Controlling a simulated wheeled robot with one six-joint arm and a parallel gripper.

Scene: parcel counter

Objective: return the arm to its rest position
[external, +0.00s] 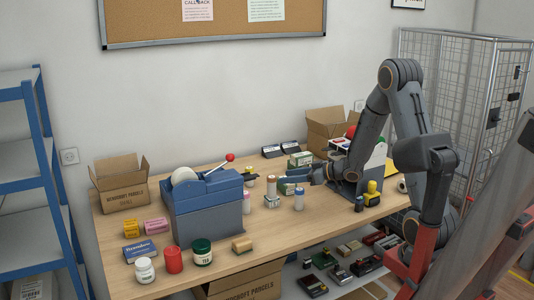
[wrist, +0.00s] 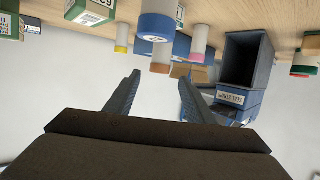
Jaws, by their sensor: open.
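My gripper (external: 312,174) is held out to the left over the table in the external view, at the end of my bent grey arm. It is low over the table, among small goods near the middle. In the wrist view my gripper (wrist: 160,78) shows two dark fingers spread apart with nothing between them. That view looks upside down, with the tabletop along its upper edge. Small containers stand beyond the fingertips. In the external view the fingers are small and partly lost among the goods.
The wooden table (external: 180,225) holds a blue tape dispenser (external: 205,205), an open carton (external: 120,185), a green-lidded jar (external: 202,252) and a red jar (external: 173,260). A wire cage (external: 470,95) stands behind my arm.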

